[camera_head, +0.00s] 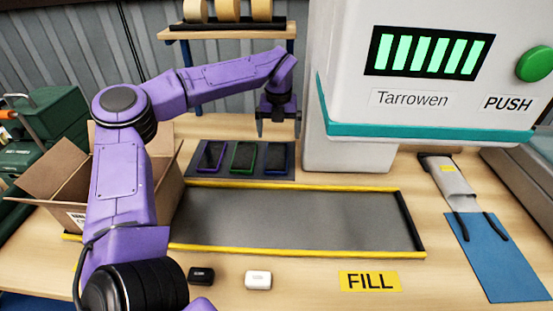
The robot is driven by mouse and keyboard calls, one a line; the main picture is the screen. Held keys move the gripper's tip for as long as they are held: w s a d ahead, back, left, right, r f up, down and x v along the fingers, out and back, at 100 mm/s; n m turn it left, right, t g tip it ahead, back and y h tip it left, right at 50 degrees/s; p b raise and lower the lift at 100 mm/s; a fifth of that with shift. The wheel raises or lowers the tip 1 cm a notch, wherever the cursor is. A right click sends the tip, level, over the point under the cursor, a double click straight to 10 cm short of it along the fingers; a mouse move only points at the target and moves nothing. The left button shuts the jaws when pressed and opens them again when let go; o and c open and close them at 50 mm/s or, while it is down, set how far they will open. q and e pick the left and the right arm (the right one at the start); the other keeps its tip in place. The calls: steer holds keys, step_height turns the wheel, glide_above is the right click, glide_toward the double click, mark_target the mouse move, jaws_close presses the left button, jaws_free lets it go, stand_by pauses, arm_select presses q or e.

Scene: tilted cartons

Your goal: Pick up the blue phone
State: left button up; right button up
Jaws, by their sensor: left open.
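Three dark phones lie in a row on a dark grey mat (228,174). The blue phone (277,160) is the right one, with a blue edge. The middle one is a green-edged phone (242,157), and the left one is a purple-edged phone (209,158). My left gripper (278,133) is open and points down just above the far end of the blue phone, with nothing between its fingers. I cannot tell the exact height gap. My right gripper is not in view.
A large white machine (345,130) stands close right of the mat. A yellow-edged grey tray (300,220) lies in front. An open carton (60,180) is at left, partly behind my arm. A shelf (225,32) stands behind. Black (202,276) and white (258,280) cases lie in front.

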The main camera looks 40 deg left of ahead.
mark_target(277, 156)
arm_select(q)
steer(key=f, duration=0.6)
steer(key=a+f+p, duration=0.1)
steer(key=f, duration=0.2)
steer(key=shift+w+a+f, duration=0.1)
steer(key=shift+w+f, duration=0.15)
steer(key=c, duration=1.1)
steer(key=shift+r, duration=0.1)
steer(key=shift+c, duration=0.2)
